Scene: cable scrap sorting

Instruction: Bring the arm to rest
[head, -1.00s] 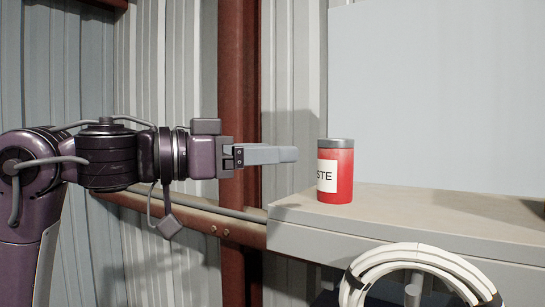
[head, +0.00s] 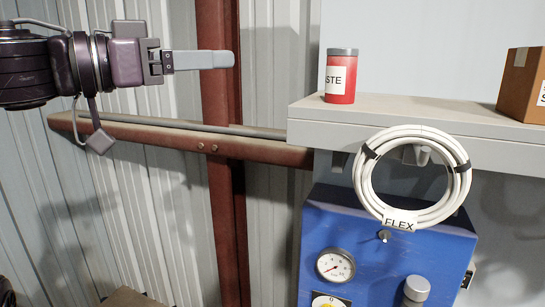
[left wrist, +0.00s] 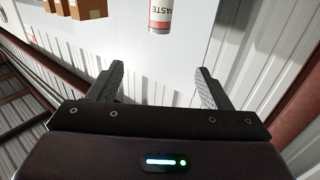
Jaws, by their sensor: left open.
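A red can with a grey lid and a white label (head: 341,78) stands upright on the shelf, to the right of the fingertips. It also shows in the left wrist view (left wrist: 160,15), beyond the fingers, with a label reading "PASTE". My right gripper is not in view.
The grey shelf (head: 420,120) holds a cardboard box (head: 525,85) at right. A white cable coil tagged FLEX (head: 362,190) hangs below, in front of a blue machine (head: 330,225) with a gauge (head: 335,265). A rust-red post (head: 222,170) and rail (head: 180,137) stand along the corrugated wall.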

